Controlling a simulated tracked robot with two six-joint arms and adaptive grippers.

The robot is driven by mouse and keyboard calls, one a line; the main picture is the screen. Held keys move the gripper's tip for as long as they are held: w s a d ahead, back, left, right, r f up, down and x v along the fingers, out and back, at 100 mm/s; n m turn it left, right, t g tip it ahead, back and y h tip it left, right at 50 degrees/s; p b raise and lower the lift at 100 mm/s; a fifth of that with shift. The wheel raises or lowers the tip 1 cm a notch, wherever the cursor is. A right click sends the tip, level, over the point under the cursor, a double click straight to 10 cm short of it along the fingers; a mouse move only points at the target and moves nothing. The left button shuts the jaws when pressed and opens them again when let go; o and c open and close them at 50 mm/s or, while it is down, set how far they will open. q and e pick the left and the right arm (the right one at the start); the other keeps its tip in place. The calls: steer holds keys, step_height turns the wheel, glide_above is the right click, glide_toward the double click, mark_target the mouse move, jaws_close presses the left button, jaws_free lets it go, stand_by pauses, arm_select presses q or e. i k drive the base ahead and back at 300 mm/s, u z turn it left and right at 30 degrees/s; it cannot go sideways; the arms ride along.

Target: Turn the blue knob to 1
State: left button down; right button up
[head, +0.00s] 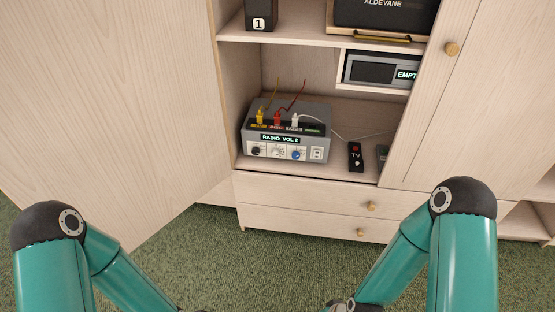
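The blue knob (296,155) is on the front panel of a grey radio box (318,142), right of the panel's middle. Its pointer position is too small to read. The box's display (280,138) reads "RADIO VOL 2". A black knob (257,151) sits at the left of the same panel. The box stands on a cabinet shelf above the drawers. My two teal arms come in from the lower left and lower right. Both grippers are below the picture's bottom edge, well away from the box.
The left cabinet door (110,110) stands open. The right door (480,90) is beside the shelf opening. Yellow, red and white plugs sit in the box's top. Drawers with knobs (370,206) are below, above green carpet (270,260).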

mark_target(296, 155)
steer(key=u, duration=0.05)
steer(key=i, duration=1)
steer(key=u, duration=0.05)
